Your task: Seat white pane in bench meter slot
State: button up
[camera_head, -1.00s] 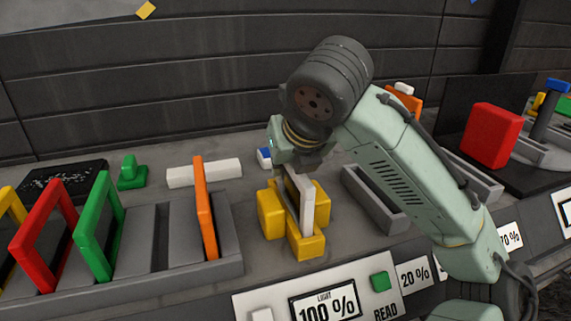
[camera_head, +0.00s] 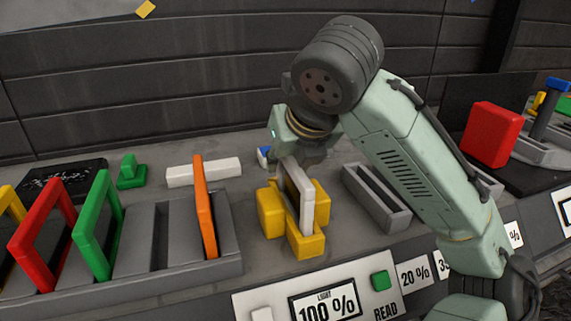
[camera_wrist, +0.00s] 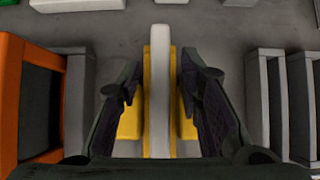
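The white pane (camera_head: 307,207) stands upright between the yellow blocks of the bench meter slot (camera_head: 305,243). In the wrist view the white pane (camera_wrist: 160,90) shows edge-on, with yellow (camera_wrist: 131,122) on both sides of it. My gripper (camera_head: 298,160) is just above and behind the top of the pane in the head view. In the wrist view my gripper (camera_wrist: 158,85) is open, with one dark finger on each side of the pane and a gap to each. The pane's bottom edge is hidden by the yellow blocks, so its seating depth cannot be told.
The meter display (camera_head: 325,304) reads 100 %, with a green button (camera_head: 381,281) beside it. A grey rack (camera_head: 160,277) at left holds an orange pane (camera_head: 205,210) and green and red ones. A grey slotted holder (camera_head: 378,200) stands to the right of the meter.

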jog(key=v, duration=1)
